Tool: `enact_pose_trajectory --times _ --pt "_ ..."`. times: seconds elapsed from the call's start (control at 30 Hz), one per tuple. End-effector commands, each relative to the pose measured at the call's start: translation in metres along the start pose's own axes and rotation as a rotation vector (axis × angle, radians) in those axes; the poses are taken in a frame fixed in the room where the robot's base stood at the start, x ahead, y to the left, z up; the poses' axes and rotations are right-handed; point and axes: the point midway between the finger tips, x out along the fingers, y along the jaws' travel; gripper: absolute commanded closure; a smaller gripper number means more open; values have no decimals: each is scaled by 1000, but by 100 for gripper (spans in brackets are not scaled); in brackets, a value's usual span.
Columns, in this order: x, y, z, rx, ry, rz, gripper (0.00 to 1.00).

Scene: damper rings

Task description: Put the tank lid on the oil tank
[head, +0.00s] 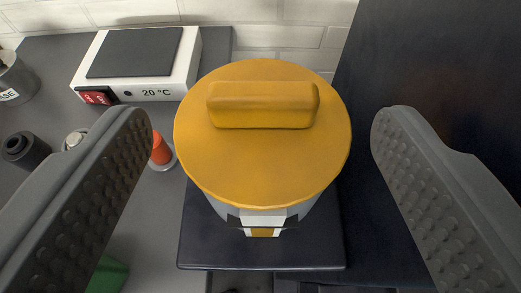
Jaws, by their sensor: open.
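The tank lid (262,160) is a round orange-yellow disc with a block-shaped handle (263,105) across its far half. It sits on top of the oil tank (310,209), covering its mouth in this view. Only a strip of the tank's grey wall and a white and yellow label show below the lid's near edge. My gripper (262,130) is open, with one dark finger on each side of the lid, both clear of it. Nothing is between the fingertips except the view of the lid. Whether the lid is fully seated cannot be told.
The tank stands on a dark square base (220,250). A white hotplate (145,65) reading 20 °C is at the back left. A metal container (14,80), a black cap (24,150) and an orange piece (161,149) are left. A dark panel (440,60) stands right.

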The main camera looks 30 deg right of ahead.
Motion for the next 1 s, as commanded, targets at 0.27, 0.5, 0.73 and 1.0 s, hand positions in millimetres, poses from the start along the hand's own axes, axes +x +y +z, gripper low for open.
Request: enact_pose_trajectory --times 0.27,0.5,0.73,1.0 --pt "-34 0 0 0 1 0 28" --pt "-60 0 0 1 0 1 28" --pt "-74 0 0 1 0 0 28" --pt "-77 0 1 1 -1 0 28"
